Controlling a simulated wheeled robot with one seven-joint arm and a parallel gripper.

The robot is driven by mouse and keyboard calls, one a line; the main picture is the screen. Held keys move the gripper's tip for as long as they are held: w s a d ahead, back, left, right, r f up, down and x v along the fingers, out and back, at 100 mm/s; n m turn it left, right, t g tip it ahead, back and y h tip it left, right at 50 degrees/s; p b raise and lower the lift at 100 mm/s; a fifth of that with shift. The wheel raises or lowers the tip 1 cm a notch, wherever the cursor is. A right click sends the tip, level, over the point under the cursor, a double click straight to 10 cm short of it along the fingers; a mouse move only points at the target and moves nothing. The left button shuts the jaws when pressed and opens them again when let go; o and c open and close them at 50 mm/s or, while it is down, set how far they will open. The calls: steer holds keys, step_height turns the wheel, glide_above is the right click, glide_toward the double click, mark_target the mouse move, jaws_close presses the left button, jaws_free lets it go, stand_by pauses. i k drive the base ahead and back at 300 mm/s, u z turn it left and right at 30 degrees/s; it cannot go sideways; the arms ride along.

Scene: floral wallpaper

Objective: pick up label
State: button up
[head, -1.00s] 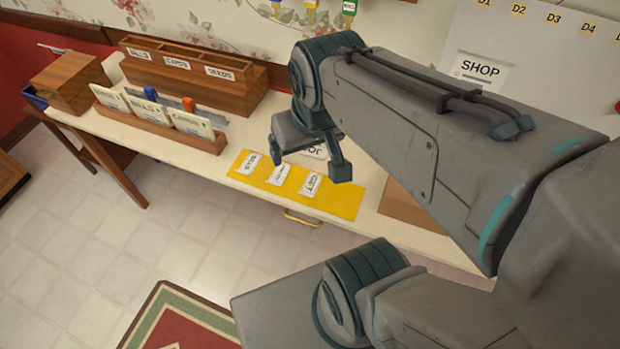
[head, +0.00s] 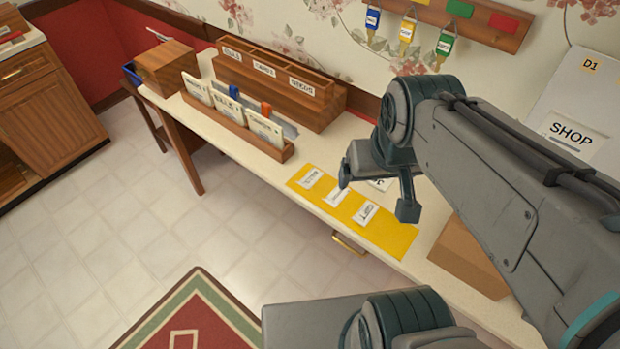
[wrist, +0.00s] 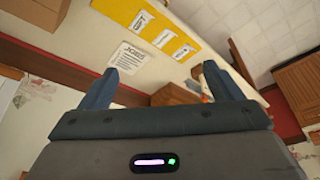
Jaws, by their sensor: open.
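Several small white labels lie in a row on a yellow mat (head: 393,240) on the white table. They are a left label (head: 311,178), a middle label (head: 336,196) and a right label (head: 366,213) that seems to read GIFT. In the wrist view the labels show at the top on the yellow mat (wrist: 117,8). My gripper (head: 375,200) is open and empty, above the table just behind the mat. Its fingers (wrist: 160,75) are apart with nothing between them. A JOBS sheet (wrist: 130,62) lies beside the mat, partly hidden by my gripper in the head view.
A wooden rack with upright cards (head: 236,125) and a wooden sorter (head: 280,88) stand left of the mat. A brown box (head: 467,260) stands to the right. Key tags hang on the wall rack (head: 480,15). A SHOP board (head: 575,120) stands at right.

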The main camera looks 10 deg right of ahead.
mark_target(312, 176)
steer(key=u, duration=0.8)
steer(key=i, duration=0.4)
steer(key=z, duration=0.75)
